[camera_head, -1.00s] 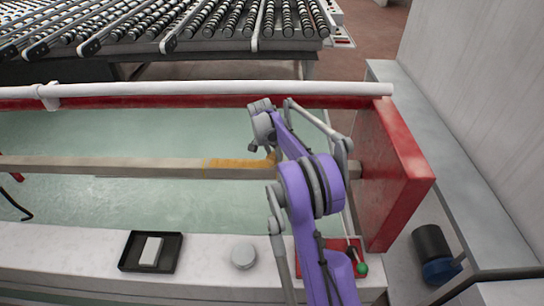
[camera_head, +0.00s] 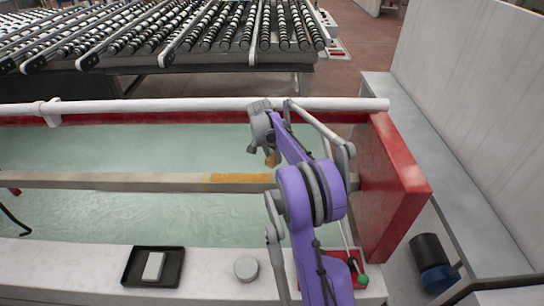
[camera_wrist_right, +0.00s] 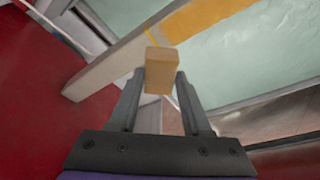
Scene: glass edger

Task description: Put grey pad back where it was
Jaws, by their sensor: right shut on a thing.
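My right gripper (camera_wrist_right: 160,90) is shut on a small tan block (camera_wrist_right: 160,72), held between the two fingertips. In the head view the block (camera_head: 271,158) shows just beyond the beam, and the gripper (camera_head: 265,146) is partly hidden by its own wrist. A light grey-white pad (camera_head: 153,266) lies in a black tray (camera_head: 128,279) on the near ledge. I cannot tell whether this pad or the held block is the task's pad. My left gripper is not in view.
A long beige beam (camera_head: 120,180) with a yellow-orange strip (camera_head: 240,178) crosses the pale green glass (camera_head: 140,218). A red end block (camera_head: 395,170) stands at right.

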